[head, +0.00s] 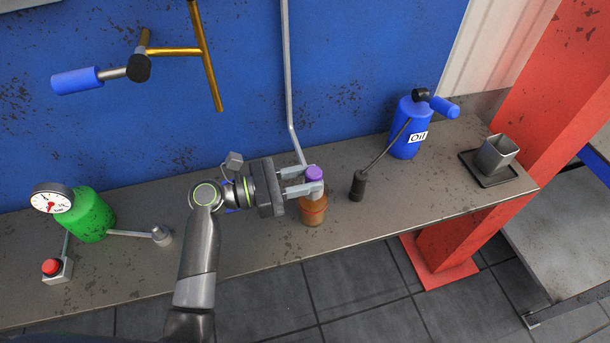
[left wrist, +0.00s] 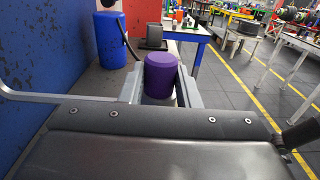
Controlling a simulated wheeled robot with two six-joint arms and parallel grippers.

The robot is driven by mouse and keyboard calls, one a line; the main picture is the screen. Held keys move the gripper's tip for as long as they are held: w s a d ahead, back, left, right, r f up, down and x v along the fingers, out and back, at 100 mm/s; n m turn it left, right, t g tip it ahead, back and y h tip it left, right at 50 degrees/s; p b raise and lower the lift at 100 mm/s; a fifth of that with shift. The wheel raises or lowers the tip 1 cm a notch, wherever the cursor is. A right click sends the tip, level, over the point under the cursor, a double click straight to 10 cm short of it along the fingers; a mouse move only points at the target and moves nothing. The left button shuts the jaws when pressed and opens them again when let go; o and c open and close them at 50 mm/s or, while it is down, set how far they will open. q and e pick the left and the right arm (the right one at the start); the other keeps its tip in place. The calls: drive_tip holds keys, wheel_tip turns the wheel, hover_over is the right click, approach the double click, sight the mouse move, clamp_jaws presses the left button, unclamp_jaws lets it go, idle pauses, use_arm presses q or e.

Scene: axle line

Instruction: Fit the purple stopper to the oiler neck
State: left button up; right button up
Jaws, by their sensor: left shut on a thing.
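The purple stopper (head: 314,173) is between the fingers of my left gripper (head: 312,183), which is shut on it. It shows upright between the two grey fingers in the left wrist view (left wrist: 160,74). In the head view, an orange-brown cup-like pot (head: 313,211) on the bench shows just below the fingers; I cannot tell whether the stopper is clear of it. The blue oiler (head: 406,130), marked OIL, stands on the bench to the right. Its thin hose runs to a dark cylinder (head: 357,187). My right gripper is out of view.
A green tank (head: 91,217) with a gauge and a red button box (head: 56,268) stand at the left of the bench (head: 130,265). A grey pipe (head: 289,80) runs down the blue wall behind my gripper. A metal cup (head: 496,153) sits on a dark tray at the right end.

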use_arm(q)
drive_tip(key=shift+f, duration=0.1)
drive_tip(key=o, duration=1)
drive_tip(key=shift+o, duration=0.2)
drive_tip(key=shift+a, duration=0.1)
drive_tip(key=shift+s+a+f, duration=0.1)
drive_tip(key=shift+a, duration=0.2)
drive_tip(key=b+v, duration=0.5)
drive_tip(key=v, duration=1.1)
drive_tip(key=shift+s+a, duration=0.2)
drive_tip(key=shift+a, duration=0.1)
